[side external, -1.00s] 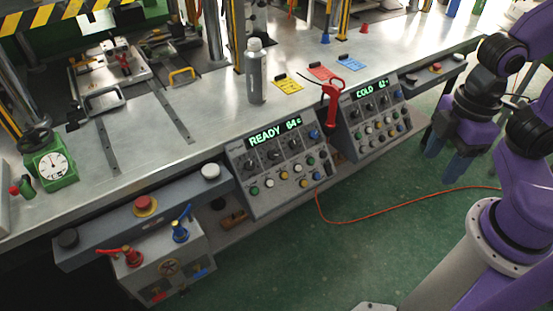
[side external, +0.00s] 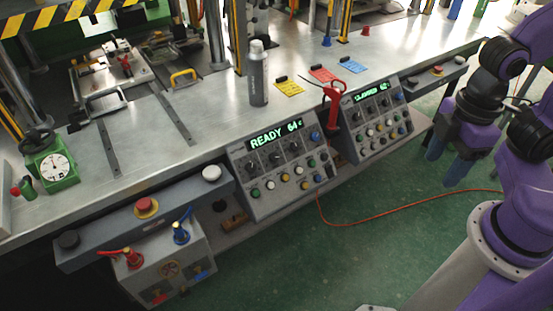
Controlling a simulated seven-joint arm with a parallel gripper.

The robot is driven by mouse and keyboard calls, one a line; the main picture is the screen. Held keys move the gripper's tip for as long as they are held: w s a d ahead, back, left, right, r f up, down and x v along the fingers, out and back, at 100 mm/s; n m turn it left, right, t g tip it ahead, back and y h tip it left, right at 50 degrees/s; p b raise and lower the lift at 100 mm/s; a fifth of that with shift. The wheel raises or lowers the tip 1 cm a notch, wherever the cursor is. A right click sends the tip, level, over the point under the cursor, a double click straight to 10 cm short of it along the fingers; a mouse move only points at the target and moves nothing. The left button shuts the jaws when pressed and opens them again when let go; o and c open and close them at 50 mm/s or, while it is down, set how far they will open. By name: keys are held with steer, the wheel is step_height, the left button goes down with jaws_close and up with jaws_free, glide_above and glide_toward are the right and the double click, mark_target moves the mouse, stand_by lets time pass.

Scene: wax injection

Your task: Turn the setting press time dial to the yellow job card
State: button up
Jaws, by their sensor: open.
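The yellow job card (side external: 289,89) lies on the bench top behind the left control panel (side external: 283,170), with a dark clip at its top edge. That panel reads "READY 64" in green and has a row of black dials (side external: 275,158). The right control panel (side external: 376,120) has a lit green display and its own black dials (side external: 370,109). The dial labels and the card's writing are too small to read, so I cannot tell which dial is the press time. My gripper (side external: 445,162) is open and empty, fingers down, right of the right panel and apart from it.
A red job card (side external: 322,75) and a blue job card (side external: 352,65) lie beside the yellow one. A grey bottle (side external: 258,75) stands on the bench. A red-handled tool (side external: 332,105) is between the panels. An orange hose (side external: 400,209) crosses the open green floor.

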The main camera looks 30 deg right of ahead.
steer(key=shift+a, duration=0.1)
stand_by(0.3)
steer(key=w+a+f+m+t+y, duration=0.1)
steer(key=w+a+f+m, duration=0.2)
steer(key=a+m, duration=0.15)
steer(key=w+a+f+m+y, duration=0.2)
steer(key=w+a+m, duration=0.15)
steer(key=m, duration=0.25)
steer(key=m+t+h, duration=0.1)
steer(key=m+t, duration=0.9)
steer(key=m, duration=1.6)
glide_toward(275, 157)
steer(key=x, duration=0.8)
steer(key=shift+w+a+f, duration=0.1)
steer(key=shift+w+f, duration=0.05)
steer(key=shift+w, duration=0.1)
steer(key=shift+c, duration=0.3)
steer(key=c, duration=1)
